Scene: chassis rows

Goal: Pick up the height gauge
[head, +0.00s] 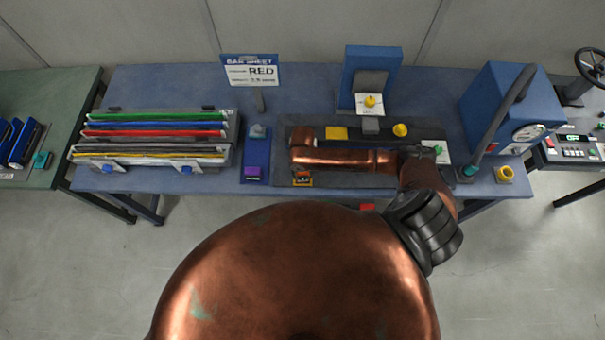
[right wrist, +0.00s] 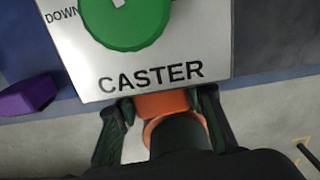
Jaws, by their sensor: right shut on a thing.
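An orange piece, which I take to be the height gauge (right wrist: 162,104), is between the two dark fingers of my right gripper (right wrist: 160,112) in the right wrist view. The fingers are shut on it. A pale plate marked CASTER with a green knob (right wrist: 125,22) lies just beyond the fingertips. In the head view the orange piece (head: 302,179) shows at the front edge of the dark mat, below the end of my copper right arm. The arm hides much of the mat and most of the right gripper. My left gripper is not in view.
A rack of coloured sheets (head: 150,135) stands on the left of the blue bench. A blue block with a purple part (head: 253,172) is left of the mat. A blue stand (head: 370,75) is behind it. A blue machine (head: 510,105) is at the right.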

